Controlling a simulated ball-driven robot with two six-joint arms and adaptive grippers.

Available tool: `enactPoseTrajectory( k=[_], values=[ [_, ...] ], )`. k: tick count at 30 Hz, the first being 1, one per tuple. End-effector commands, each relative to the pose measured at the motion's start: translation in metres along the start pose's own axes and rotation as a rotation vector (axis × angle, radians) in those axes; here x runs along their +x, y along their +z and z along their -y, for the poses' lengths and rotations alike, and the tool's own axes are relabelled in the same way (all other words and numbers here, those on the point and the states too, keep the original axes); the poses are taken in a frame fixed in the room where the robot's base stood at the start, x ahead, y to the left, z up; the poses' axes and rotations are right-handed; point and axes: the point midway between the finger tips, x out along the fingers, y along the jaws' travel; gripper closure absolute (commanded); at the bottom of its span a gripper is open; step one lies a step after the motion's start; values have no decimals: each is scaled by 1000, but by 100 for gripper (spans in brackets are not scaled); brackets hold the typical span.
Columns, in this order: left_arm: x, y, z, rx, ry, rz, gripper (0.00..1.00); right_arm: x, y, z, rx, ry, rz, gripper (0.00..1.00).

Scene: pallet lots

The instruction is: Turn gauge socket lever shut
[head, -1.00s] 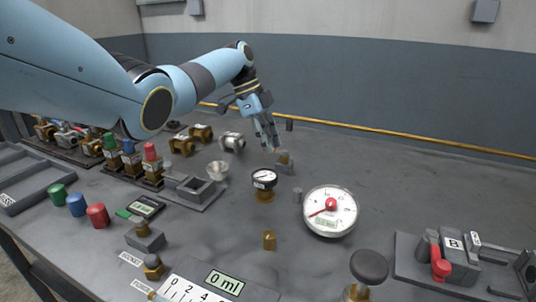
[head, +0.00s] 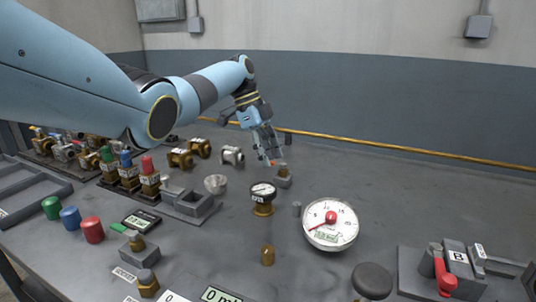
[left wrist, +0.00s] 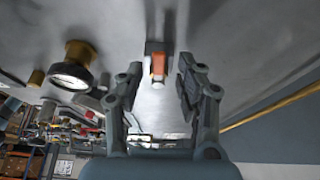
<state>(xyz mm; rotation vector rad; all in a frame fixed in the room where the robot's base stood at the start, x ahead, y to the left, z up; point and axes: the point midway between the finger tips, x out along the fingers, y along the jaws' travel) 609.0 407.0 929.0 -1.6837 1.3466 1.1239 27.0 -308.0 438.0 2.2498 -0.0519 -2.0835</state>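The gauge socket appears to be the small grey block with a brass fitting (head: 283,180) on the bench. In the left wrist view an orange-red piece (left wrist: 157,68), probably its lever, stands up from a dark block and lies between and just beyond my fingertips. My left gripper (head: 270,160) is open, pointing down just left of and behind the socket; its two fingers (left wrist: 157,82) are apart with a gap on both sides of the orange piece. Contact is not visible. The pressure gauge (head: 263,195) on its brass base stands apart, nearer the front. My right gripper is out of view.
Brass and silver valves (head: 231,156), a metal cup (head: 215,184) and coloured caps (head: 92,229) are at left. A red-levered fixture (head: 445,276) is at right. The back right bench is clear.

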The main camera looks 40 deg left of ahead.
Motion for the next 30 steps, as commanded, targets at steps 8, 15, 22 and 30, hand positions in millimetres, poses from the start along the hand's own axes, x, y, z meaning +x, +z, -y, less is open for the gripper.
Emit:
enactPoseTrajectory(
  k=[8,15,22,30],
  values=[
    [-9,0,1,0,-2,1,64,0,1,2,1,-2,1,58],
    [-59,1,1,0,-5,1,64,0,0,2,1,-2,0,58],
    [-103,0,1,0,-1,1,64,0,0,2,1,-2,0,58],
    [-120,0,0,0,1,0,64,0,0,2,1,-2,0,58]
  ],
)
